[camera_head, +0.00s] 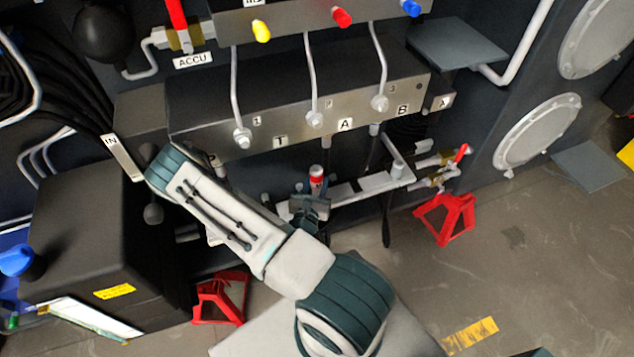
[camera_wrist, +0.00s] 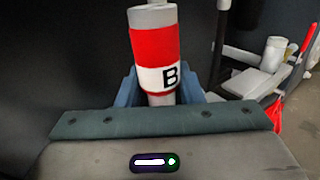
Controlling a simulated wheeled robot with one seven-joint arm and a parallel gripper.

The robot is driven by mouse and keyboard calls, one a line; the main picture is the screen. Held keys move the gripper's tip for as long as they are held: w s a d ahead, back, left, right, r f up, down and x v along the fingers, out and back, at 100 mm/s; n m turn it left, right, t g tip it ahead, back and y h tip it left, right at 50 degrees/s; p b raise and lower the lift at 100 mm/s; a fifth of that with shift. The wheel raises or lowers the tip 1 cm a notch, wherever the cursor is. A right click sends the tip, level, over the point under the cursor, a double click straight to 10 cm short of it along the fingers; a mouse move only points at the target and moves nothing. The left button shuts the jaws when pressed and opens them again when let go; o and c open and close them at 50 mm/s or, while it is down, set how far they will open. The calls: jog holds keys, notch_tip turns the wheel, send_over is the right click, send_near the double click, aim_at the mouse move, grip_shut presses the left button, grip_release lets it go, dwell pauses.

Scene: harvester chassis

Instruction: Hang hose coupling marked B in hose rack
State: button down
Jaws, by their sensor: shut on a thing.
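The hose coupling marked B (camera_wrist: 154,48) is a grey cylinder with a red band and a white band bearing the letter B. In the wrist view it stands upright between the blue fingers of my gripper (camera_wrist: 160,88), which are shut on it. In the head view the coupling's red and white top (camera_head: 316,177) shows above my gripper (camera_head: 310,203), below the manifold block. The white hose rack (camera_head: 375,183) lies just behind and to the right of the gripper. It is partly hidden by my gripper, and I cannot tell whether the coupling touches it.
The manifold block (camera_head: 290,108) with ports marked T, A and B overhangs the rack. A hose hangs down right of my gripper. Brass valves (camera_head: 440,158) and a red bracket (camera_head: 446,217) stand to the right. A black box (camera_head: 85,235) stands at left. Open floor lies at lower right.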

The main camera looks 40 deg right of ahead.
aim_at(316, 192)
jog(key=shift+f+b, duration=0.95)
jog(key=shift+f, duration=0.65)
jog(key=shift+a+p, duration=0.1)
jog(key=shift+p, duration=0.2)
jog(key=shift+w+f, duration=0.1)
jog(key=shift+f, duration=0.1)
jog(key=shift+f+b, duration=0.35)
jog(key=shift+s+f+b, duration=0.15)
jog(key=shift+f+b, duration=0.35)
jog(key=shift+f, duration=0.15)
jog(key=shift+s+f+b, duration=0.15)
jog(key=shift+f+b, duration=0.3)
jog(key=shift+f, duration=0.2)
jog(key=c, duration=0.9)
grip_release()
